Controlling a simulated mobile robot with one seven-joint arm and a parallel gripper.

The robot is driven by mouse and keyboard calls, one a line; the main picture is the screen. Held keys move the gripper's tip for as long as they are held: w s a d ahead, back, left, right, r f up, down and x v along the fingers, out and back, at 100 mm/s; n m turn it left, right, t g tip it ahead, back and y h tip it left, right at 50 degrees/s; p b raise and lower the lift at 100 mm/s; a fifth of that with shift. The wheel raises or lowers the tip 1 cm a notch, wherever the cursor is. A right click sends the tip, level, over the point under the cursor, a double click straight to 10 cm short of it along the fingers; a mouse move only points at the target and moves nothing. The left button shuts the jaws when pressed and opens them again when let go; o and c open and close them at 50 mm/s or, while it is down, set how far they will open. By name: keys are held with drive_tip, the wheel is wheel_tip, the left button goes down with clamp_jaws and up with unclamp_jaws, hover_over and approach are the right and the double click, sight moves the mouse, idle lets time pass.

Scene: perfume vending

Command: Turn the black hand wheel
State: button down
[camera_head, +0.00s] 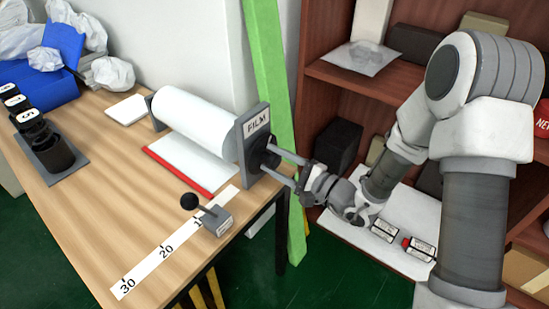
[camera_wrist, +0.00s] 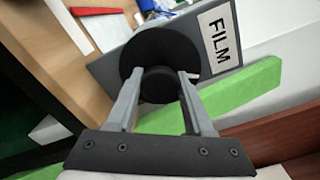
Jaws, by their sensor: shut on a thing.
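The black hand wheel (camera_head: 262,154) is on the right end of the film roller, on a grey bracket (camera_head: 248,128) marked FILM. In the wrist view the wheel (camera_wrist: 160,50) shows as a black disc with a smaller black hub (camera_wrist: 158,86) facing me. My gripper (camera_head: 284,165) reaches the wheel from the right. In the wrist view my gripper (camera_wrist: 158,80) has its two grey fingers on either side of the hub, shut on it. The wheel's far side is hidden. The white film roll (camera_head: 195,118) lies left of the bracket.
A lever with a black knob (camera_head: 190,201) stands beside a scale strip (camera_head: 170,245) on the wooden table. A green post (camera_head: 271,80) rises close behind the wheel. A brown shelf (camera_head: 315,72) with boxes stands at the right. Black numbered parts (camera_head: 55,154) stand at the left.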

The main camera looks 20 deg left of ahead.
drive_tip(key=m+p, duration=0.2)
drive_tip(key=m, duration=0.2)
drive_tip(key=shift+r+m, duration=0.15)
drive_tip(key=shift+m, duration=0.25)
drive_tip(key=m+p, duration=0.3)
drive_tip(key=shift+m, duration=0.4)
drive_tip(key=m+p, duration=0.7)
drive_tip(key=m, duration=0.1)
drive_tip(key=m+p, duration=0.3)
drive_tip(key=shift+m, duration=0.3)
drive_tip(key=m+p, duration=0.2)
drive_tip(key=m, duration=0.1)
drive_tip(key=shift+m, duration=0.3)
drive_tip(key=m+p, duration=0.2)
drive_tip(key=m, duration=0.1)
drive_tip(key=shift+m, duration=0.3)
drive_tip(key=shift+f+m+p, duration=0.2)
drive_tip(key=shift+m+p, duration=0.4)
drive_tip(key=shift+m, duration=1.3)
